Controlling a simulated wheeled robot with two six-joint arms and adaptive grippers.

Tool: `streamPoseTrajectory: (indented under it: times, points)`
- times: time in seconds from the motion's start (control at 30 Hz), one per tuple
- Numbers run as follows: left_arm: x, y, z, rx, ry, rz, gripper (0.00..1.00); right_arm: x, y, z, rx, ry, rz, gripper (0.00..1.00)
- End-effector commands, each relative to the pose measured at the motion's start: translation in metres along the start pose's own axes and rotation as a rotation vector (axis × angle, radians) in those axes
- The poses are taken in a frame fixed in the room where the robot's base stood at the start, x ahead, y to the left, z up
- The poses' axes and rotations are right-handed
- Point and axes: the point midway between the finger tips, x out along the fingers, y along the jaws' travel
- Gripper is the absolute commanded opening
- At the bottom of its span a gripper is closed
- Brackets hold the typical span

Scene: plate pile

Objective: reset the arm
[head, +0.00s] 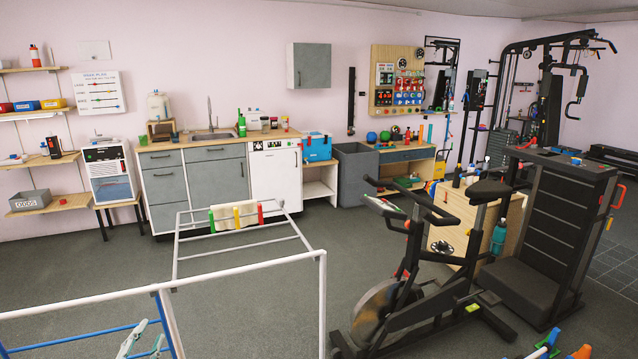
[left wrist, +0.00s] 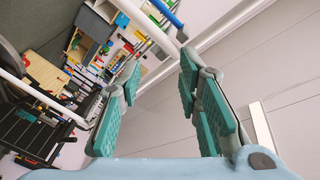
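My left gripper (head: 146,342) shows at the bottom left of the head view, behind the near white frame bars. In the left wrist view, its two teal-padded fingers (left wrist: 160,80) stand well apart with nothing between them. The room shows through the gap. My right gripper is not in view.
A white drying rack (head: 323,300) stands close in front, with blue bars (head: 80,337) at lower left and a striped cloth (head: 230,217) on its far part. An exercise bike (head: 385,300) stands to the right. Grey floor (head: 265,260) is open before the cabinets (head: 215,185).

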Motion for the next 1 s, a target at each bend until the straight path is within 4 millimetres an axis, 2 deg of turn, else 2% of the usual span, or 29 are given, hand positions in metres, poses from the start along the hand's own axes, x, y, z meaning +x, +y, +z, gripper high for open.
streamPoseTrajectory:
  times: [0.03,0.1,0.23,0.4,0.7,0.83,1.0]
  points:
    - [-0.037,0.016,0.015,-0.105,-0.139,-0.04,0.31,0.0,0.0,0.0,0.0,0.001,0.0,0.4]
    - [-0.093,0.041,0.04,-0.239,-0.375,-0.033,0.31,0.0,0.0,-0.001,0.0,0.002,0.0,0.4]
    - [-0.172,0.085,0.059,-0.365,-0.657,0.086,0.31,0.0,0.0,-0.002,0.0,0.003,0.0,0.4]
    - [-0.252,0.127,0.055,-0.444,-0.877,0.272,0.31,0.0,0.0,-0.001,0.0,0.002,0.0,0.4]
    - [-0.369,0.167,0.02,-0.497,-1.106,0.608,0.31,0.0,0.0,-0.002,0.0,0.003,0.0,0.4]
    - [-0.358,0.204,0.062,-0.491,-1.136,0.607,0.31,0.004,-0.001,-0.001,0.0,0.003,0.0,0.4]
    - [-0.358,0.252,0.118,-0.489,-1.174,0.612,0.31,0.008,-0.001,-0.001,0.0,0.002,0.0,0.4]
